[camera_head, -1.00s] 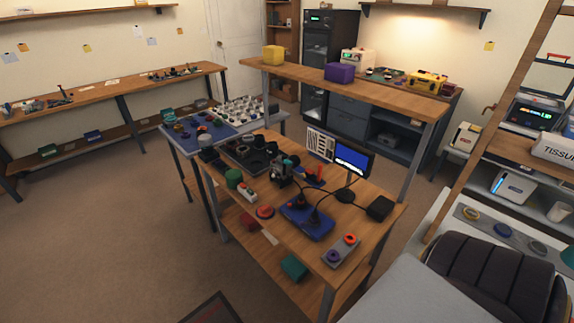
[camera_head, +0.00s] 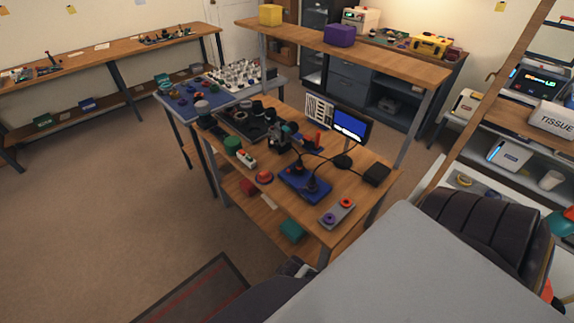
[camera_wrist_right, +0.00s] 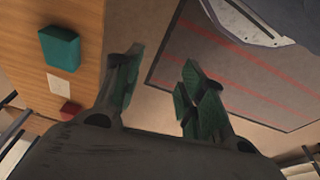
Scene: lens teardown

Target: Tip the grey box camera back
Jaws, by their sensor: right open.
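I cannot single out the grey box camera for sure in either view. Small dark devices sit crowded on the wooden bench (camera_head: 215,160) in the head view, too small to name with certainty. My right gripper (camera_wrist_right: 160,80) shows in the right wrist view with its two green-padded fingers apart and nothing between them. It hangs over the floor beside the bench's lower shelf, apart from the things there. My left gripper is not in view.
The bench carries a blue control box (camera_head: 305,184), a monitor (camera_head: 350,124) and a button box (camera_head: 337,213). On the lower shelf lie a teal box (camera_wrist_right: 60,48), a white card (camera_wrist_right: 61,86) and a red block (camera_wrist_right: 71,110). A red-striped mat (camera_wrist_right: 235,75) lies on open floor.

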